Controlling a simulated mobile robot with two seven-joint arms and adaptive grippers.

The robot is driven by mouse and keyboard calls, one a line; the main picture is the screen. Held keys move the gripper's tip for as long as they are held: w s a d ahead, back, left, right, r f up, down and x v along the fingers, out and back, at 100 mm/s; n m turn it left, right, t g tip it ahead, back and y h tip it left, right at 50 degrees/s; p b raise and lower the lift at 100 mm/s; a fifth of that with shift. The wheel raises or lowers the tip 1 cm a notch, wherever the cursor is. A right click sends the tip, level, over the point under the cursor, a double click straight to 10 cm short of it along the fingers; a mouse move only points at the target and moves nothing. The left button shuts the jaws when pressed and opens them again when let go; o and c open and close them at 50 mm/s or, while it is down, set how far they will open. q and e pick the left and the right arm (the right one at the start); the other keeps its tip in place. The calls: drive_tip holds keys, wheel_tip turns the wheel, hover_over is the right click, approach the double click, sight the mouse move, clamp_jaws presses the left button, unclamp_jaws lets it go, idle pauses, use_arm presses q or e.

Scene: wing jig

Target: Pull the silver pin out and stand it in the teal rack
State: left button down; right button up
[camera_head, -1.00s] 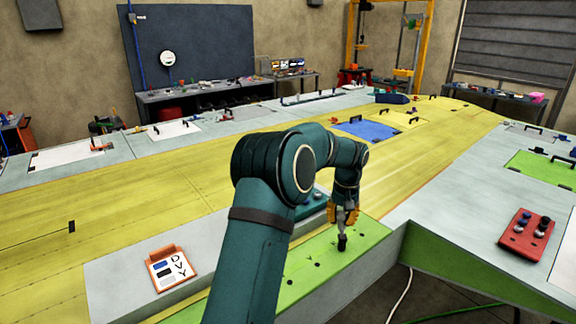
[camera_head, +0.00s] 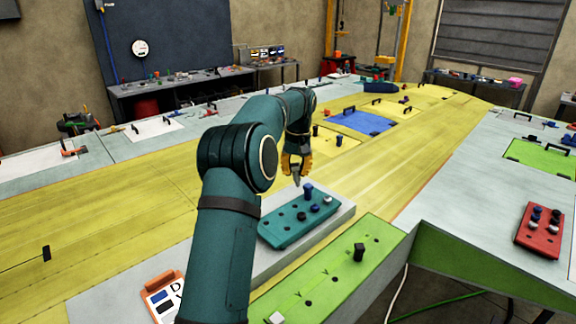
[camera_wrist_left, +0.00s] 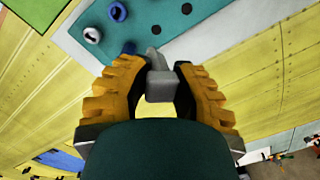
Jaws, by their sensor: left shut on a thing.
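My left gripper (camera_head: 297,174) is shut on the silver pin (camera_head: 297,182), above and behind the far edge of the teal rack (camera_head: 277,238). In the left wrist view the silver pin (camera_wrist_left: 160,82) is clamped between the orange fingers (camera_wrist_left: 157,76), and the teal rack (camera_wrist_left: 210,20) lies beyond it with dark empty holes. The pin looks clear of the rack. A blue pin (camera_head: 308,191) and several dark or white-topped pins stand in the rack. The right gripper is not in view.
A green panel (camera_head: 335,272) in front of the rack holds a black pin (camera_head: 359,252) and open holes. A red rack (camera_head: 538,232) with pins sits at the right. An orange-edged clipboard (camera_head: 160,284) lies at the lower left, partly behind my arm. Yellow wing skin around the rack is mostly bare.

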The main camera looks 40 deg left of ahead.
sight(296, 179)
use_arm(q)
drive_tip(key=shift+f, duration=0.85)
wheel_tip(296, 179, down, 4)
drive_tip(key=shift+r+b, duration=0.2)
drive_tip(key=shift+b, duration=0.45)
drive_tip(key=shift+f+b, duration=0.5)
drive_tip(key=shift+s+a, duration=0.25)
drive_tip(key=shift+s, duration=0.1)
drive_tip(key=shift+f, duration=0.1)
drive_tip(key=shift+f+b, duration=0.45)
drive_tip(key=shift+f, duration=0.95)
drive_tip(key=c, duration=0.7)
unclamp_jaws()
drive_tip(key=shift+c, duration=0.2)
